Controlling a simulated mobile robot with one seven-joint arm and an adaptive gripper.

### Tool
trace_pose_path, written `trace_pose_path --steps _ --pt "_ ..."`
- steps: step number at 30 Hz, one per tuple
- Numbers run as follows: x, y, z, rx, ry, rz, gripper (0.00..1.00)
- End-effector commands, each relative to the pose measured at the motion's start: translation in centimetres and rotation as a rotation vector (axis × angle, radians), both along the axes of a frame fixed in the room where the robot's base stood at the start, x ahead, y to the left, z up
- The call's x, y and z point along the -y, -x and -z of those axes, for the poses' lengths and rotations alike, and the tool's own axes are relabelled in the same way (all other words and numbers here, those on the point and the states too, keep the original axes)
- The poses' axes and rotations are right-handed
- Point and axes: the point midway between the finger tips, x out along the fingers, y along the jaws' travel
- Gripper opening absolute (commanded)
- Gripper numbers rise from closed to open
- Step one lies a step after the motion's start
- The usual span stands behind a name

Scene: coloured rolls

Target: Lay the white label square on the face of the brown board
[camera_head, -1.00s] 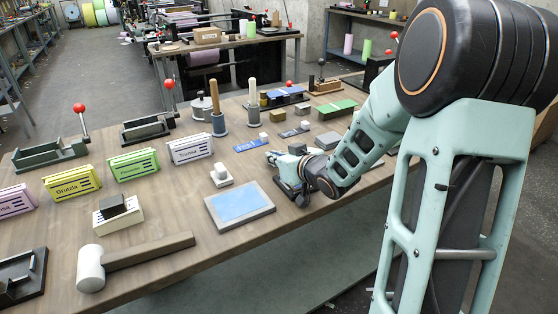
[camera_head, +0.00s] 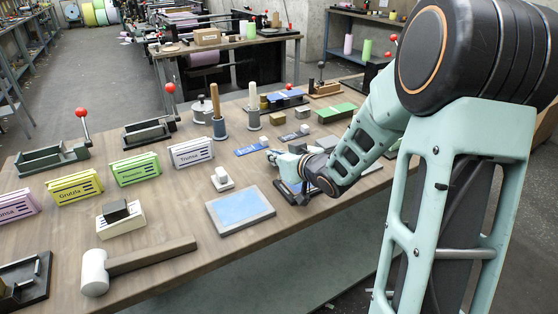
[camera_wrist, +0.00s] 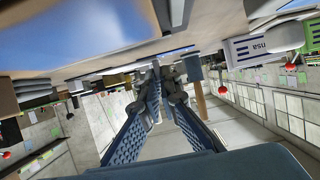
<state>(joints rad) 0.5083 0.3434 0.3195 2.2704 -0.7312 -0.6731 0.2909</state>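The white label (camera_head: 191,152), with dark printing, stands at a tilt on the bench, at the right end of a row of coloured labels. It also shows at the upper right of the wrist view (camera_wrist: 277,40). A brown board (camera_head: 325,89) with a dark knob lies at the back right of the bench; I cannot be sure it is the task's board. My gripper (camera_head: 272,156) is low over the bench, right of the white label and apart from it.
A grey-framed blue pad (camera_head: 240,208) and a small white block (camera_head: 222,180) lie left of my gripper. A dark-framed pad (camera_head: 292,189) is partly hidden beneath it. A mallet (camera_head: 135,262) lies at the front. Wooden-handled stamps (camera_head: 253,105) stand behind.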

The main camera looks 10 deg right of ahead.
Motion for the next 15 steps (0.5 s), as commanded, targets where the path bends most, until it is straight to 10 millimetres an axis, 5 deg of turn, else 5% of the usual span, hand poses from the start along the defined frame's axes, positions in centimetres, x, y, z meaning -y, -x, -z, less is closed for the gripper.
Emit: trace_pose_path --steps 15 --pt "0.0 0.0 -4.3 0.000 0.001 0.000 0.00"
